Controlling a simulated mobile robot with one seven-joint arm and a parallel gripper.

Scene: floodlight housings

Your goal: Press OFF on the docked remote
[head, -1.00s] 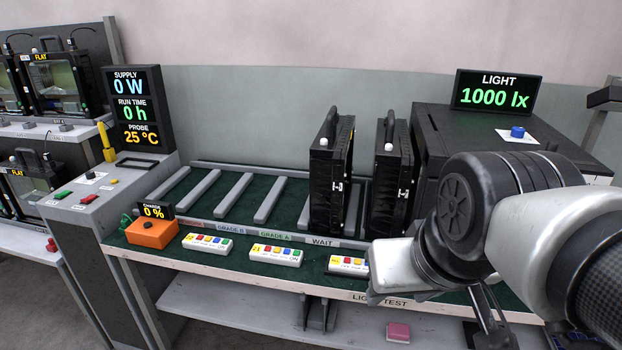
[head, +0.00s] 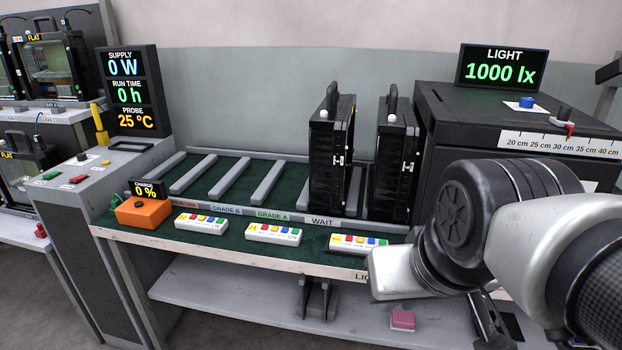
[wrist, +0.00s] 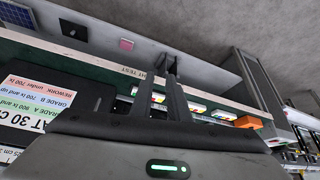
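Three white remotes with coloured buttons lie in a row along the front of the green bench: a left one (head: 201,223), a middle one (head: 273,234) and a right one (head: 357,243), partly behind my arm. An orange block (head: 143,212) with a "CHARGE 0 %" display (head: 146,190) sits left of them. My gripper (wrist: 160,76) is open and empty in the wrist view, above the bench's front edge, apart from the remotes. In the head view my arm mostly hides it.
Two black floodlight housings (head: 332,150) (head: 395,160) stand upright in the rack. A black box (head: 470,125) stands at right under a "LIGHT 1000 lx" display (head: 499,67). A control panel (head: 95,172) is at left. A pink block (head: 402,319) lies on the lower shelf.

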